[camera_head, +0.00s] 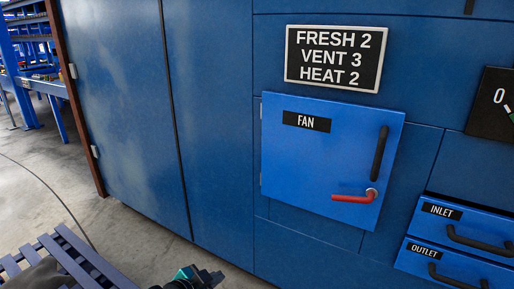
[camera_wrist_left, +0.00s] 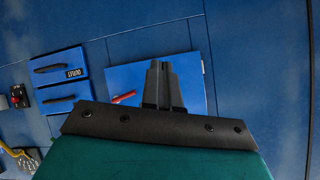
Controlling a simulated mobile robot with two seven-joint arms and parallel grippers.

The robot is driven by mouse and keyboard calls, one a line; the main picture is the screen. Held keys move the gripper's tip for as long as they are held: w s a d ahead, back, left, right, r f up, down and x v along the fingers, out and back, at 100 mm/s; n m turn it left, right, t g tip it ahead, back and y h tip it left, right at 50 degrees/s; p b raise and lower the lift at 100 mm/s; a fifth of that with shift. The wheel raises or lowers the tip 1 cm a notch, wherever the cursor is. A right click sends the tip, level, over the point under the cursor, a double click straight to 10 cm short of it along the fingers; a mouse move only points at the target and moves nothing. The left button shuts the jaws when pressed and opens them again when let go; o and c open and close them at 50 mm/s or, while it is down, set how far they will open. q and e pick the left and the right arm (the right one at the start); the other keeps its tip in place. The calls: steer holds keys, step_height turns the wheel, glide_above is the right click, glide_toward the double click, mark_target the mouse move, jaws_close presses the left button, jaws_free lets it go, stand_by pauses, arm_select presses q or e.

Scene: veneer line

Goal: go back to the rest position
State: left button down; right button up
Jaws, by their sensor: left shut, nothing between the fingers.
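My left gripper (camera_head: 212,277) shows at the bottom edge of the head view, dark with a green part, mostly cut off. In the left wrist view its two dark fingers (camera_wrist_left: 158,80) are together, with nothing between them. They point toward the blue cabinet and overlap the blue FAN door (camera_wrist_left: 196,62) in that picture. The FAN door (camera_head: 315,160) in the head view has a black upright handle (camera_head: 380,152) and a red lever (camera_head: 354,197) lying roughly level. The gripper appears apart from the door, below and left of it. My right gripper is not in view.
A sign (camera_head: 334,58) reads FRESH 2, VENT 3, HEAT 2. The INLET drawer (camera_head: 490,230) and OUTLET drawer (camera_head: 455,268) are at lower right. A slatted blue frame (camera_head: 70,258) stands at lower left. Grey floor (camera_head: 35,165) is open along the cabinet's left side.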

arm_select(q)
steer(key=a+f+y, duration=0.1)
steer(key=a+y, duration=0.1)
steer(key=a, duration=0.7)
steer(key=s+a+f+n+y, duration=0.15)
steer(key=s+a, duration=0.25)
steer(key=s, duration=0.8)
steer(key=s+a+n+y, duration=0.15)
steer(key=s+a, duration=0.25)
steer(key=s, duration=0.7)
steer(key=d+n, duration=0.5)
steer(key=d, duration=0.5)
steer(key=shift+f+t+h, duration=0.15)
steer(key=shift+t+h, duration=0.25)
